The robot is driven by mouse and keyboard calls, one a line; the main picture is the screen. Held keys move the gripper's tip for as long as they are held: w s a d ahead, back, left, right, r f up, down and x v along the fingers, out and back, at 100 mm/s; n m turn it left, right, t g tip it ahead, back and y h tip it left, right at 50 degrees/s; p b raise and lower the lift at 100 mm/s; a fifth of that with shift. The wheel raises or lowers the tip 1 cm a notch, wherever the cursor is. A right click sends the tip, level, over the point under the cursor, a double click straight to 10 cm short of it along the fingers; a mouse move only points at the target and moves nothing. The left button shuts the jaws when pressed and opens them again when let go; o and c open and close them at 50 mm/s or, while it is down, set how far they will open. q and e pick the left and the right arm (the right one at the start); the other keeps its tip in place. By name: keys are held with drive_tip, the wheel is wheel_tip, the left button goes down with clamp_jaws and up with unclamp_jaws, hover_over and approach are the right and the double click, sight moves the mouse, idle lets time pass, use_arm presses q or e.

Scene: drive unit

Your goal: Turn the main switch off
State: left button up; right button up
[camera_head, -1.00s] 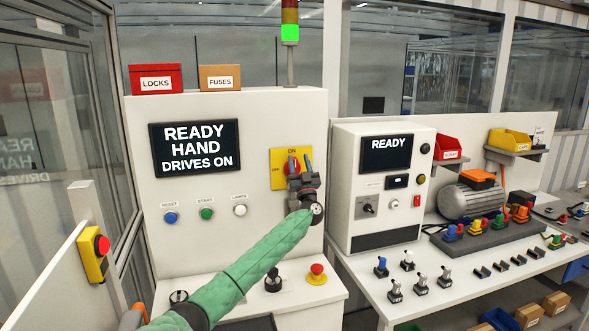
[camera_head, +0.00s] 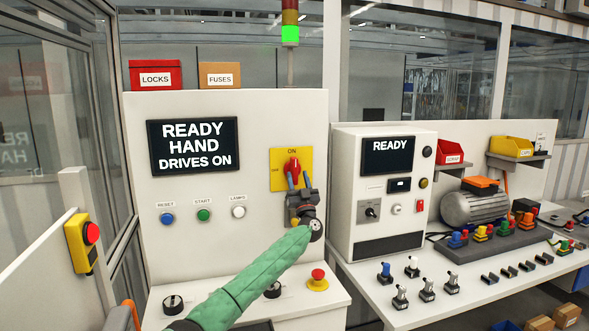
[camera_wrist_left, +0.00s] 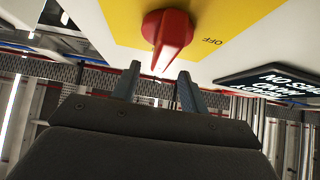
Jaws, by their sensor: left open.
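The main switch is a red rotary handle (camera_head: 292,166) on a yellow plate (camera_head: 277,184) on the white cabinet's front. The handle stands upright, toward the ON mark. My left gripper (camera_head: 299,180) is open just below the handle, its two fingers pointing up at the plate. In the left wrist view the red handle (camera_wrist_left: 167,36) lies beyond and between the open fingertips (camera_wrist_left: 157,72), with a gap. An OFF mark shows beside it on the yellow plate (camera_wrist_left: 222,14). My right gripper is not in view.
The cabinet screen (camera_head: 193,147) reads READY HAND DRIVES ON, and the stack light (camera_head: 290,35) is green. Reset, start and lamps buttons (camera_head: 204,215) sit left of my arm. A red stop button (camera_head: 318,280) is below. A second control box (camera_head: 383,190) stands at right.

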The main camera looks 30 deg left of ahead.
sight(296, 170)
use_arm(q)
drive_tip(key=b+x, duration=0.1)
drive_tip(key=x, duration=0.3)
drive_tip(key=shift+w+a+r, duration=0.1)
drive_tip(key=shift+w+a, duration=0.05)
drive_tip(key=shift+x, duration=0.75)
drive_tip(key=shift+a, duration=0.1)
clamp_jaws()
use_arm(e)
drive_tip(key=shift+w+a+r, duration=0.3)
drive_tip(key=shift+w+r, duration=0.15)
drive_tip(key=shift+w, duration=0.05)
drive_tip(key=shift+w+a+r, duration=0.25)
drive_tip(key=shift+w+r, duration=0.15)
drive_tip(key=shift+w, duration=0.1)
